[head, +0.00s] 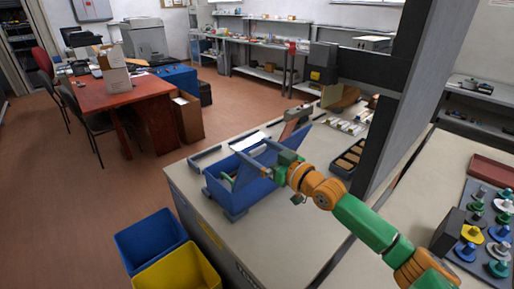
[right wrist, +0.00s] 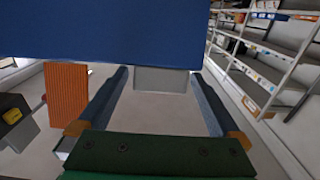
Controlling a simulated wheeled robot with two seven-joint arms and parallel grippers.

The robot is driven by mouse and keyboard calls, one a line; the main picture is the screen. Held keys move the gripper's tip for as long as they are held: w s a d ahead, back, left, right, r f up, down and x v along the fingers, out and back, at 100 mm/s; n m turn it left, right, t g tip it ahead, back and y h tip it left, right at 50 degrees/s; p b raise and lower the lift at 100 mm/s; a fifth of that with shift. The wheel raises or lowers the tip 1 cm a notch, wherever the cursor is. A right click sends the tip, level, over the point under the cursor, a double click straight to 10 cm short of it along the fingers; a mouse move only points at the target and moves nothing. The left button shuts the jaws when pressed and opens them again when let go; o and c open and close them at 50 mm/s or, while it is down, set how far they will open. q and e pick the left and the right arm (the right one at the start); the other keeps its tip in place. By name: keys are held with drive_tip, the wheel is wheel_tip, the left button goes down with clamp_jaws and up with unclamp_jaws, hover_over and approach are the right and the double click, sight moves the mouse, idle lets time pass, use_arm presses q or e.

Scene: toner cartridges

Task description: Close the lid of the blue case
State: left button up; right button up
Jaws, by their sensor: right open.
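The blue case (head: 213,190) stands on the light worktop in the head view. Its interior is partly visible, with a white item showing at the back. My right gripper (head: 256,156) reaches over the case from the right, its fingers spread and pointing left. In the right wrist view, a broad blue panel (right wrist: 100,30) fills the top, with a grey latch-like piece (right wrist: 160,79) below its edge. The open right gripper (right wrist: 160,74) has one finger on each side of that piece. I cannot tell whether the fingers touch the panel. My left gripper is not in view.
A blue bin (head: 150,240) and a yellow bin (head: 180,272) stand on the floor by the worktop's front left. A dark upright post and panel (head: 425,90) rise behind my right arm. A black tray (head: 347,160) lies right of the case.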

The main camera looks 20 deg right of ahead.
drive_tip(key=shift+w, duration=0.15)
drive_tip(key=shift+s+r, duration=0.1)
drive_tip(key=shift+s, duration=0.15)
drive_tip(key=c, duration=0.4)
clamp_jaws()
